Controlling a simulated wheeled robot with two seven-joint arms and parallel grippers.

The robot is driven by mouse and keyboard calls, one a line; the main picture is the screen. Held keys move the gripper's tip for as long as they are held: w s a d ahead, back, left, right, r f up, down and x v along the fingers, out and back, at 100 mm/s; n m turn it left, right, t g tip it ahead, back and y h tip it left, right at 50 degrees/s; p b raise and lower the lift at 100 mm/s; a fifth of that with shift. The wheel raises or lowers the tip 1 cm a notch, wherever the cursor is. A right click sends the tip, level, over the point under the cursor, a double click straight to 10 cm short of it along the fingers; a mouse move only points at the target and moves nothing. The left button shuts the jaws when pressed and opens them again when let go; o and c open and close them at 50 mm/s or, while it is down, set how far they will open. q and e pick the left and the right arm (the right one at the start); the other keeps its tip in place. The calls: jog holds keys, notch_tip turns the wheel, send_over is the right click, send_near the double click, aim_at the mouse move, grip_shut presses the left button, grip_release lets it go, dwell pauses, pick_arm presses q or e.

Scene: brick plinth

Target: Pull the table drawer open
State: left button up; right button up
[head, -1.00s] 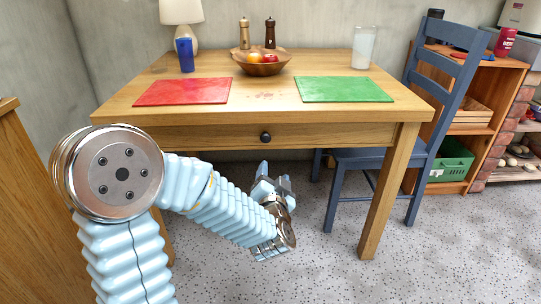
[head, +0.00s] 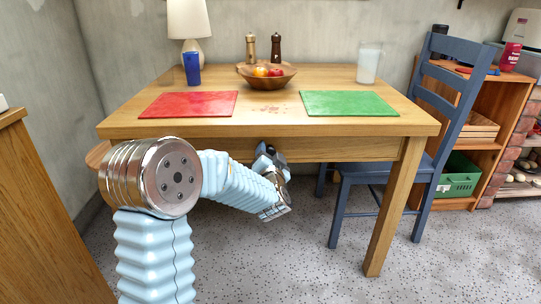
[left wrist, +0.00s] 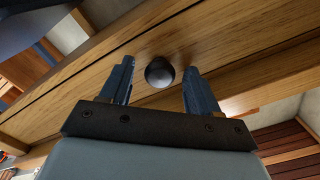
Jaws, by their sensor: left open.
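The wooden table (head: 270,127) has a drawer (head: 340,149) in its front, which looks closed and flush. Its round dark knob (left wrist: 159,72) lies between the two fingers of my left gripper (left wrist: 160,80) in the left wrist view. The fingers are open, with a gap on each side of the knob. In the head view, my left gripper (head: 267,155) is at the middle of the drawer front, under the tabletop edge, and partly hides the drawer. My right gripper is not in view.
On the tabletop are a red mat (head: 189,104), a green mat (head: 348,103), a fruit bowl (head: 266,83), a blue cup (head: 192,68) and a glass (head: 369,63). A blue chair (head: 385,172) stands at the table's right. The floor in front is clear.

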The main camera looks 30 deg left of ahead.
pick_arm(q)
jog(key=shift+c, duration=0.3)
grip_shut()
jog(key=shift+d, duration=0.1)
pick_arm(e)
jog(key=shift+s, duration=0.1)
